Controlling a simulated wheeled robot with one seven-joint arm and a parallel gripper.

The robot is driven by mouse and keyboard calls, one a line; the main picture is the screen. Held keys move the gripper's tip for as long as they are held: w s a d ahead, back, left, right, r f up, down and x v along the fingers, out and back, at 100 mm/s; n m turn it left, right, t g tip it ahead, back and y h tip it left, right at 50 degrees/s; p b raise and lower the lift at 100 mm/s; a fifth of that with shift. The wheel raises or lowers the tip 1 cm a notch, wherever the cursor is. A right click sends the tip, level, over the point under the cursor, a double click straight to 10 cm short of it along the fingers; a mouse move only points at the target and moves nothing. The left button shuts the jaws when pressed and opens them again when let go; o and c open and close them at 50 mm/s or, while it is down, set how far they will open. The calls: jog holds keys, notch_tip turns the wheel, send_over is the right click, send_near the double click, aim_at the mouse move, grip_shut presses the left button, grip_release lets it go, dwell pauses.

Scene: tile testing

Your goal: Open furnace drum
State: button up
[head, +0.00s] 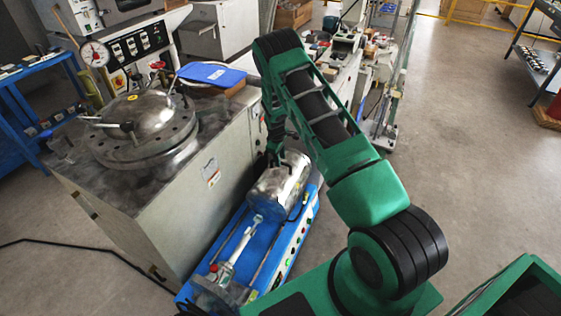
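A round metal drum lid (138,128) with black-knobbed handles sits closed on top of the pale cabinet at left. A silver metal cylinder (280,188) lies on a blue machine base (262,248) on the floor beside the cabinet. I cannot tell for certain which of these is the furnace drum. My green arm reaches over from the right. My gripper (274,158) points down at the upper far edge of the cylinder, right of the cabinet. Its fingers are small and dark here, and I cannot tell whether they touch the cylinder.
A blue folder (212,74) lies at the cabinet top's far right corner. A cluttered bench (345,62) stands beyond my arm. A black cable crosses the floor at left. Open floor lies at right.

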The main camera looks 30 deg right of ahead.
notch_tip(320, 180, up, 9)
jog(key=s+a, duration=0.1)
jog(key=shift+a, duration=0.15)
dwell(0.5)
jog(key=s+d+r+m, duration=0.2)
jog(key=s+r+m, duration=0.1)
jog(key=s+r, duration=0.8)
jog(key=s+d+r+m, duration=0.25)
jog(key=s+r, duration=0.45)
jog(key=r, duration=0.7)
jog(key=s+a+r+m, duration=0.2)
jog(key=s+r, duration=0.1)
jog(key=s, duration=0.7)
jog(key=s+a+r+m+y, duration=0.1)
jog(key=s+a+r+m, duration=0.1)
jog(key=s, duration=0.9)
jog(key=s+a+r+m+g+y, duration=0.1)
jog(key=s+r+m, duration=0.3)
jog(key=s, duration=0.7)
jog(key=shift+a+r, duration=0.3)
jog(key=shift+a, duration=0.5)
